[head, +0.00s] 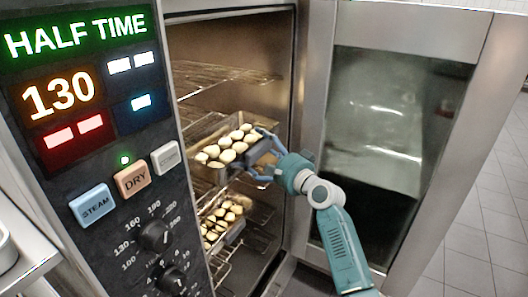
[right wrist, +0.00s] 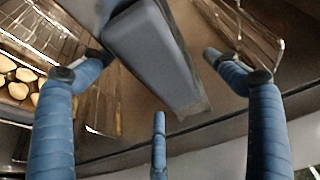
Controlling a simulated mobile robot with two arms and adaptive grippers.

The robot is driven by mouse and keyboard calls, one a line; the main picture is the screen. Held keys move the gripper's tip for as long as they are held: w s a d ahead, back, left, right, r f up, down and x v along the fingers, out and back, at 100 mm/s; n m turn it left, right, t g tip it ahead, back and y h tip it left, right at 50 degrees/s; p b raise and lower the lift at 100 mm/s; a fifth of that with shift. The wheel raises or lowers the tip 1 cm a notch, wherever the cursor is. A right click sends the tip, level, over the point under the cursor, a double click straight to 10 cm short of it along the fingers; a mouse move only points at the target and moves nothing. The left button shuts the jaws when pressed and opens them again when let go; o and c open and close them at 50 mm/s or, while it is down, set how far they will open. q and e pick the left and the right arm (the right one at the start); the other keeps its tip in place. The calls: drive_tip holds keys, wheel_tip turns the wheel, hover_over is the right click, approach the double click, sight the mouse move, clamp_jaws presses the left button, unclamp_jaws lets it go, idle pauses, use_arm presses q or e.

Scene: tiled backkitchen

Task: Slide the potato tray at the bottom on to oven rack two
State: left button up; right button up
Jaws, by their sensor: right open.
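A tray of pale potato pieces (head: 209,174) is at mid height in the open oven, its front end towards the door. A second potato tray (head: 234,232) is lower, below it. My right gripper (head: 262,158) is at the front end of the upper tray. In the right wrist view, its blue fingers (right wrist: 158,95) are spread on both sides of a grey handle-like block (right wrist: 150,50), with visible gaps. Some potato pieces (right wrist: 18,84) show at the left edge there; I cannot tell which tray holds them. My left gripper is out of view.
Wire oven racks (head: 225,76) run above and beside the trays. The oven door (head: 375,130) stands open on the right, close to my right arm. The control panel (head: 100,130) is on the left, reading HALF TIME and 130. Tiled floor (head: 480,200) lies at the far right.

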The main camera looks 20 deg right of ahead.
drive_tip(key=v, duration=1.2)
drive_tip(key=shift+r, duration=0.2)
drive_tip(key=shift+r, duration=0.1)
wheel_tip(320, 180, up, 8)
drive_tip(key=p, duration=0.8)
clamp_jaws()
drive_tip(key=shift+w, duration=0.15)
idle(0.6)
